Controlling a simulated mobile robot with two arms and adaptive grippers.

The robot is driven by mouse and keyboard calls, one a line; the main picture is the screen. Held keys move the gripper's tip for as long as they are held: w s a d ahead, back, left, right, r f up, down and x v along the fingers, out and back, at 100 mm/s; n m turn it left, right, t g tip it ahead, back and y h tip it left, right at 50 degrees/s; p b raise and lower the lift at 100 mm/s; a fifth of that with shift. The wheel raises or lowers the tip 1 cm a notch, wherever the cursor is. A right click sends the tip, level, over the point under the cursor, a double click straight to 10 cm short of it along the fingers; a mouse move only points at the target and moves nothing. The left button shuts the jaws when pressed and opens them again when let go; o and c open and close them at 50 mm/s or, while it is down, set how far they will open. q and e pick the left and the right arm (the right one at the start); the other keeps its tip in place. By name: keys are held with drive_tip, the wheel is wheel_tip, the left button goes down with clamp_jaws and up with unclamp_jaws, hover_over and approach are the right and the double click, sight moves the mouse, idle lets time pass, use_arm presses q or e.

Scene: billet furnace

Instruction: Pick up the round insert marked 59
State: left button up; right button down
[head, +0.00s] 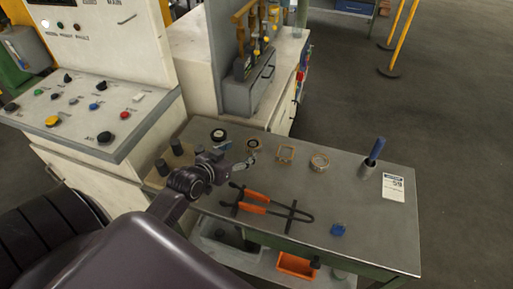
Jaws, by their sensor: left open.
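Two round pieces that could be inserts stand along the back of the grey table (350,210): a brass-coloured ring (319,161) and a smaller dark-centred ring (254,144). A black round piece with a pale centre (218,135) is further left. No number is readable on any of them. A white card (393,187) with a printed 59 lies at the table's right end. My left gripper (250,160) is open and empty, over the table just in front of the smaller ring. My right gripper is not in view.
A square brass frame (287,153) lies between the two rings. Orange-handled tongs (265,205) lie in front of my left gripper. A blue-handled tool (376,150) stands in a cup near the card; a small blue piece (338,230) lies at the front. A control desk (85,110) stands left.

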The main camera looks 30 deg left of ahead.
sight(253, 143)
use_arm(q)
drive_tip(key=shift+x, duration=1.25)
drive_tip(key=shift+w+d+p, duration=0.1)
drive_tip(key=shift+w+p, duration=0.25)
drive_tip(key=shift+w, duration=0.25)
drive_tip(key=x, duration=0.3)
drive_tip(key=shift+w+d+p, duration=0.15)
drive_tip(key=shift+w+p, duration=0.15)
drive_tip(key=shift+w, duration=0.05)
drive_tip(key=shift+w+f, duration=0.25)
drive_tip(key=shift+w, duration=0.15)
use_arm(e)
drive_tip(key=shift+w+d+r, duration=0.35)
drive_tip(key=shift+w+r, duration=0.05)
use_arm(q)
drive_tip(key=shift+c, duration=0.4)
clamp_jaws()
drive_tip(key=shift+w+r, duration=0.1)
drive_tip(key=shift+r, duration=0.1)
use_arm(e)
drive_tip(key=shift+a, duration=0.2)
